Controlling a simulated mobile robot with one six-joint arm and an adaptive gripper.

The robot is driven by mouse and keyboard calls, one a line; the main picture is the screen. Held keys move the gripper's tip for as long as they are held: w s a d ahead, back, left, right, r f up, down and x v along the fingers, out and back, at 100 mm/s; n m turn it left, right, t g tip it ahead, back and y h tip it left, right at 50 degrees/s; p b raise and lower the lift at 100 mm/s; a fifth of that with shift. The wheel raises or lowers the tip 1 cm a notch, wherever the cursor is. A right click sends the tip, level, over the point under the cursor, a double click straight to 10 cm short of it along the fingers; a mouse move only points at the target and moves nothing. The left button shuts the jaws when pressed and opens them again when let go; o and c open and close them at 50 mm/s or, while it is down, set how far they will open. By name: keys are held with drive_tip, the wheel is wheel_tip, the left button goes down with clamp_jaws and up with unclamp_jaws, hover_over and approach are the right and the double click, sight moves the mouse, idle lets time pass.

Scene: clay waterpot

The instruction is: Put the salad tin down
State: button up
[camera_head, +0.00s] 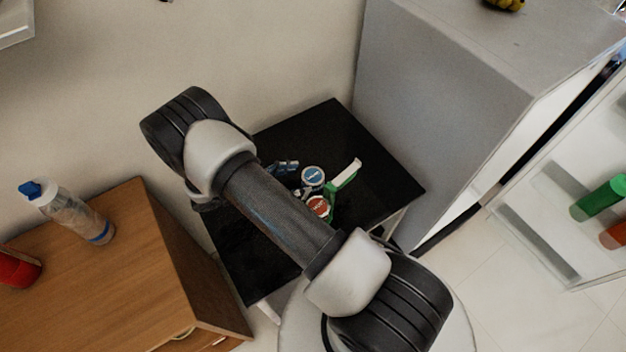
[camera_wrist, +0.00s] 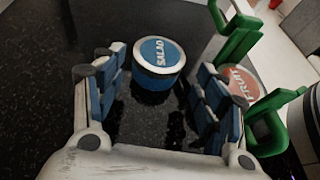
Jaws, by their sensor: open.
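The salad tin (camera_wrist: 158,55) has a blue label reading SALAD, a pale rim and a blue side. It appears to stand upright on the black table (camera_wrist: 35,80), and its blue lid also shows in the head view (camera_head: 313,176). My gripper (camera_wrist: 162,64) is open, with its blue finger pads on either side of the near part of the tin. A gap shows between each pad and the tin. In the head view my arm hides most of the gripper.
The fruit tin (camera_wrist: 241,83), with a red label, stands close to the right finger. A green object (camera_wrist: 236,36) is beside it. A tall grey cabinet (camera_head: 440,70) flanks the table at right; a wooden cabinet (camera_head: 100,270) with a bottle (camera_head: 75,215) is at left.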

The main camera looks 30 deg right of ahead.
sight(311, 176)
drive_tip(key=shift+r+b+x, duration=0.15)
drive_tip(key=shift+b+x, duration=0.2)
drive_tip(key=shift+x, duration=1.25)
drive_tip(key=shift+r+b+x, duration=0.1)
drive_tip(key=shift+b+x, duration=0.25)
drive_tip(key=shift+x, duration=1.25)
drive_tip(key=shift+w+d, duration=0.1)
drive_tip(key=shift+r, duration=0.1)
drive_tip(key=shift+c, duration=0.6)
drive_tip(key=c, duration=1)
drive_tip(key=shift+o, duration=0.2)
drive_tip(key=shift+r, duration=0.1)
